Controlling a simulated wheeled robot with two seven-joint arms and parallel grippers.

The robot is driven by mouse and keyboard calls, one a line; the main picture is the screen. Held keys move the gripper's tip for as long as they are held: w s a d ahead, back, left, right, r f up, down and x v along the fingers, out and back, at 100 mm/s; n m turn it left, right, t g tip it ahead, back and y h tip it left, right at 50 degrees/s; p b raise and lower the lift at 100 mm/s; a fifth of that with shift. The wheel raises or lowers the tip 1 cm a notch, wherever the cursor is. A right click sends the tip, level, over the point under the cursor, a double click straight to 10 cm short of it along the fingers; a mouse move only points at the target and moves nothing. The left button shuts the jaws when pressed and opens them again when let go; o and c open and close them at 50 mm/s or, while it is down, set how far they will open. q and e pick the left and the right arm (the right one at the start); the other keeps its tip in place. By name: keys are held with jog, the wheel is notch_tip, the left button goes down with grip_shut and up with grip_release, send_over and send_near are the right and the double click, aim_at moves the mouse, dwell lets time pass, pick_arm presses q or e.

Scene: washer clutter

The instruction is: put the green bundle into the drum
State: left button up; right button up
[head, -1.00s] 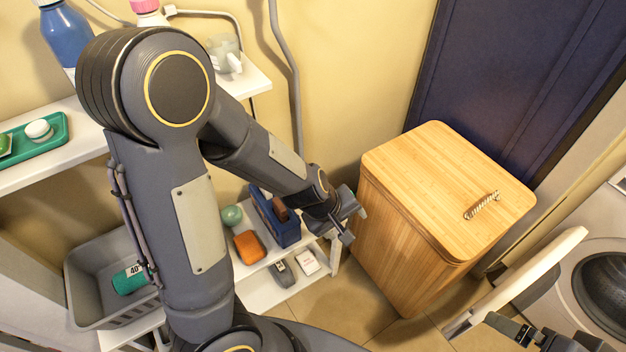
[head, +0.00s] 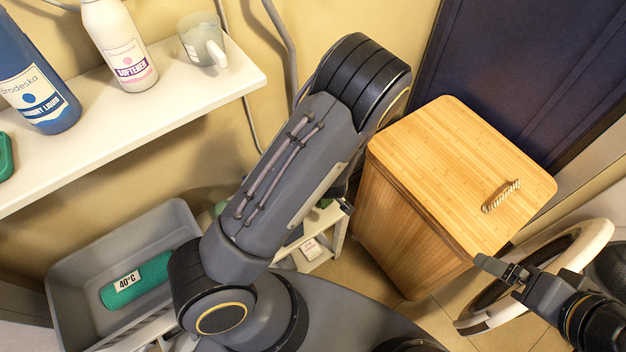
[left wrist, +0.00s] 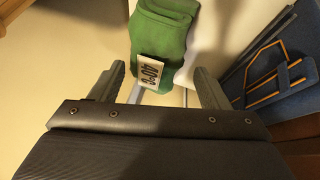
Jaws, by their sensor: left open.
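The green bundle (head: 140,279), a rolled cloth with a white 40°C tag, lies in a grey basket (head: 180,212) at the lower left of the head view. In the left wrist view a green cloth with a similar tag (left wrist: 163,32) shows beyond and between the fingertips. My left gripper (left wrist: 160,70) is open and empty; my own arm hides it in the head view. The washer drum (head: 607,268) is partly visible at the right edge. My right gripper (head: 503,268) is at the open washer door (head: 592,240); its jaw gap is unclear.
A wooden hamper (head: 460,170) stands between my left arm and the washer door. A white shelf (head: 130,130) at the upper left holds a blue bottle (head: 38,85), a softener bottle (head: 118,45) and a clear cup (head: 200,38). A blue object (left wrist: 275,75) shows in the left wrist view.

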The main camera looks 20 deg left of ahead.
pick_arm(q)
jog(key=b+x, duration=0.1)
jog(key=x, duration=0.4)
jog(key=shift+w+f, duration=0.1)
jog(key=shift+w, duration=0.2)
jog(key=c, duration=0.9)
